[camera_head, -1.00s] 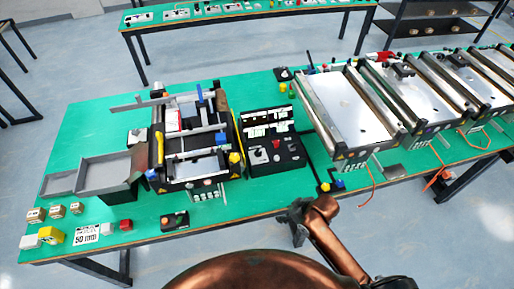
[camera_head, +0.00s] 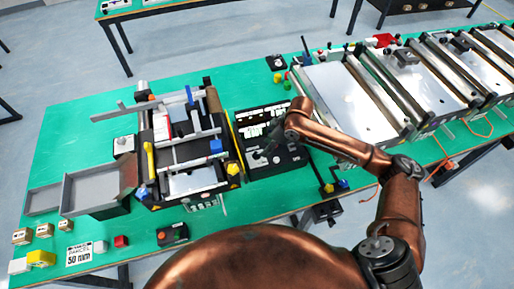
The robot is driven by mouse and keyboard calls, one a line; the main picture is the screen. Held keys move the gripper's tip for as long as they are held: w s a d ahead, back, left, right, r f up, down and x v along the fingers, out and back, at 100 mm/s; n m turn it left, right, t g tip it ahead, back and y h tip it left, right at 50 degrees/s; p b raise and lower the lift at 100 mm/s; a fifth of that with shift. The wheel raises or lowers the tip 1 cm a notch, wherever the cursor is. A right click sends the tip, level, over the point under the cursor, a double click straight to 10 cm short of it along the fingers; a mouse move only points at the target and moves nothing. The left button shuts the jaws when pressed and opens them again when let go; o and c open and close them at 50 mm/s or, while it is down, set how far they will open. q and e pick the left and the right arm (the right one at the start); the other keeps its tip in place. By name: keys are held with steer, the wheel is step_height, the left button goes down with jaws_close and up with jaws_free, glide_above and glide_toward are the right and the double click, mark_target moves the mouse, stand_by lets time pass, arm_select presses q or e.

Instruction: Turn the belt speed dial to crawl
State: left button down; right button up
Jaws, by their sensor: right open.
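The black control box (camera_head: 284,165) stands on the green table between the small conveyor rig and the larger conveyors. It carries a light panel and knobs; a pale knob (camera_head: 260,158) shows near its left side. I cannot read any dial marks. My right gripper (camera_head: 268,147) is dark and hangs over the control box, close to the pale knob. It is open, and I cannot tell whether it touches the knob. My right arm hides part of the box's right side. My left gripper is not in view.
The small conveyor rig (camera_head: 152,146) stands left of the box, with a grey tray (camera_head: 97,191) beside it. Large conveyors (camera_head: 351,104) stand to the right. Small blocks (camera_head: 41,259) and a small black button box (camera_head: 172,235) lie near the front edge.

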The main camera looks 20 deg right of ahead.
mark_target(257, 155)
steer(key=x, duration=0.7)
steer(key=shift+w+a+r, duration=0.1)
steer(key=shift+a, duration=0.25)
steer(key=shift+f, duration=0.25)
steer(key=shift+a+f, duration=0.1)
steer(key=c, duration=1.2)
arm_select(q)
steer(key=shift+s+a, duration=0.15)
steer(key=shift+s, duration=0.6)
arm_select(e)
steer(key=shift+o, duration=0.2)
